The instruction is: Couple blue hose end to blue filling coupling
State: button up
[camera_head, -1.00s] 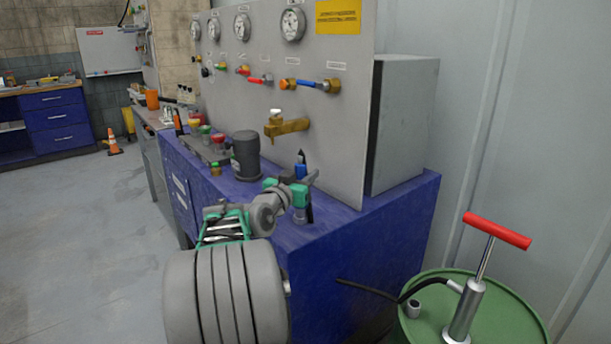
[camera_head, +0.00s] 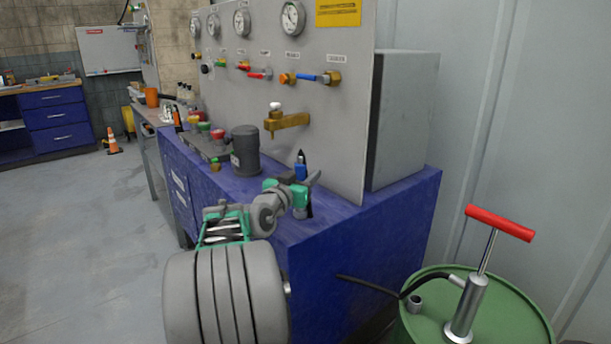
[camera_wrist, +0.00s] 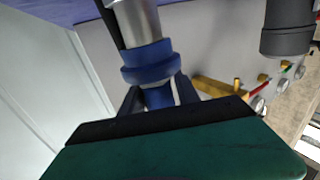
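My gripper (camera_head: 301,188), with green and grey parts, is over the front right of the blue bench in the head view. It is shut on the blue hose end (camera_head: 301,173), which stands roughly upright with a dark tip on top. In the wrist view the dark fingers close around the blue hose end (camera_wrist: 148,64), and a silver sleeve adjoins its blue collar. A blue-handled brass fitting (camera_head: 318,77) is on the grey panel, above and apart from the hose end. I cannot tell whether this is the blue filling coupling.
A brass tap (camera_head: 287,120) juts from the panel (camera_head: 335,135) above my gripper. A dark cylinder (camera_head: 246,150) and a manifold with red and green caps (camera_head: 205,147) stand left on the bench (camera_head: 350,235). A green drum (camera_head: 500,325) with a red-handled pump stands right.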

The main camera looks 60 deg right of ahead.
jog(key=shift+o, duration=1.4)
jog(key=a, duration=0.8)
jog(key=shift+w+d, duration=0.1)
